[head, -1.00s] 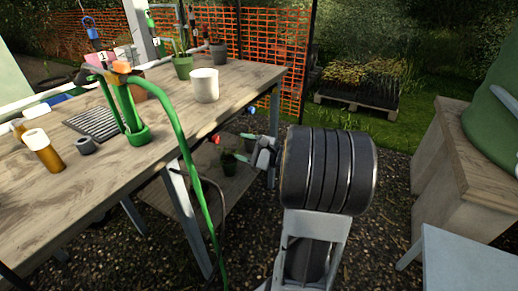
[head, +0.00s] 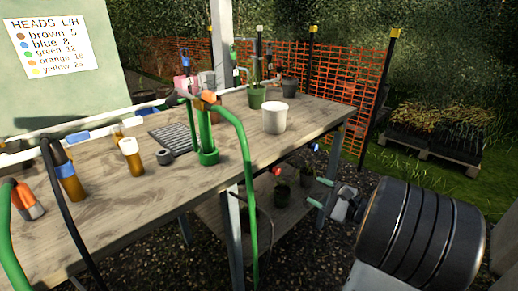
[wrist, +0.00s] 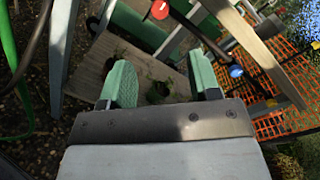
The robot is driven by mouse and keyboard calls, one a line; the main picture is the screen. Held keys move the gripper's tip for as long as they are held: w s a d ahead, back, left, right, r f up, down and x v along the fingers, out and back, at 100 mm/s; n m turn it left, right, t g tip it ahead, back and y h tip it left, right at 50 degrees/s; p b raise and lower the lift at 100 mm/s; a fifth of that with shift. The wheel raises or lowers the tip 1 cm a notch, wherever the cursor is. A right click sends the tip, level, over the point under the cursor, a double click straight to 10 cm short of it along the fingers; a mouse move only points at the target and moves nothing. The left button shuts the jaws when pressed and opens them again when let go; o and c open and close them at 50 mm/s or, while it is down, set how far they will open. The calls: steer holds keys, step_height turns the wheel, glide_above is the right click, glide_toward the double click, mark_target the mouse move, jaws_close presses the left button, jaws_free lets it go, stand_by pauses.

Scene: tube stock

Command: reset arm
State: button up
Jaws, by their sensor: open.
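My gripper (head: 319,192) is at the right of the head view, beside the workbench's right end and lower than its top. Its two green fingers are apart with nothing between them. In the wrist view the open fingers (wrist: 163,80) point over a lower shelf (wrist: 122,62) with dark potted plants, partly hidden by the fingers. My dark, ribbed arm link fills the lower right of the head view.
The workbench (head: 110,205) holds a white pot (head: 275,117), a green tube stand (head: 207,155), brown bottles (head: 132,160) and a grey tray (head: 172,136). A green hose (head: 250,190) hangs over its front edge. Orange netting (head: 345,85) stands behind. A bench leg (wrist: 62,50) is close to my gripper.

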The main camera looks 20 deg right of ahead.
steer(key=s+a+r+n+g+p, duration=0.3)
steer(key=a+r+n+g+p, duration=0.3)
steer(key=a+p, duration=0.25)
steer(key=s+a+r+n+g+p, duration=0.3)
steer(key=a+r+n+g+p, duration=0.25)
steer(key=a+p, duration=0.3)
steer(key=s+a+r+n+h+p, duration=0.1)
steer(key=s+r+n+h+p, duration=0.2)
steer(key=r+n+h+p, duration=0.5)
steer(key=shift+a+r+n+g+h+p, duration=0.15)
steer(key=shift+r+n+g+h+p, duration=0.4)
steer(key=shift+r+p, duration=1.5)
steer(key=shift+s+r+y, duration=0.1)
steer(key=shift+r+y, duration=0.1)
steer(key=shift+y, duration=0.05)
